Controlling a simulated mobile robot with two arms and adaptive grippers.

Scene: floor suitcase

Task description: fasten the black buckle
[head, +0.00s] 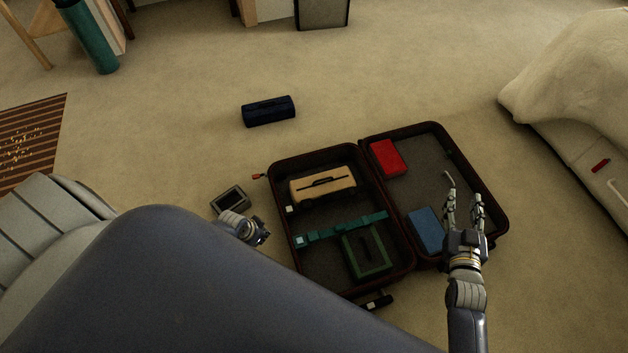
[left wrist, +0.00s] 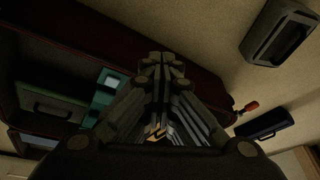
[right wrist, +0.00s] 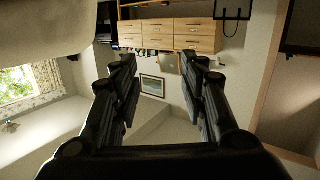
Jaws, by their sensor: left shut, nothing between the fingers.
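The open suitcase (head: 285,240) lies on the carpet. A teal strap (head: 340,229) crosses its left half and ends in a teal piece with a pale square (head: 300,240). A small dark piece with a pale part (head: 377,302) sits at the suitcase's near edge; I cannot tell whether it is the black buckle. My left gripper (head: 262,234) is shut and empty just outside the suitcase's left wall; its closed fingers show in the left wrist view (left wrist: 167,65). My right gripper (head: 464,192) is open and empty above the right half, fingers pointing away.
The left half holds a tan case (head: 323,193) and a green case (head: 366,262); the right half holds a red box (head: 388,157) and a blue box (head: 426,230). A grey device (head: 230,199) lies left of the suitcase, a dark blue case (head: 269,111) behind. A bed (head: 580,80) stands right.

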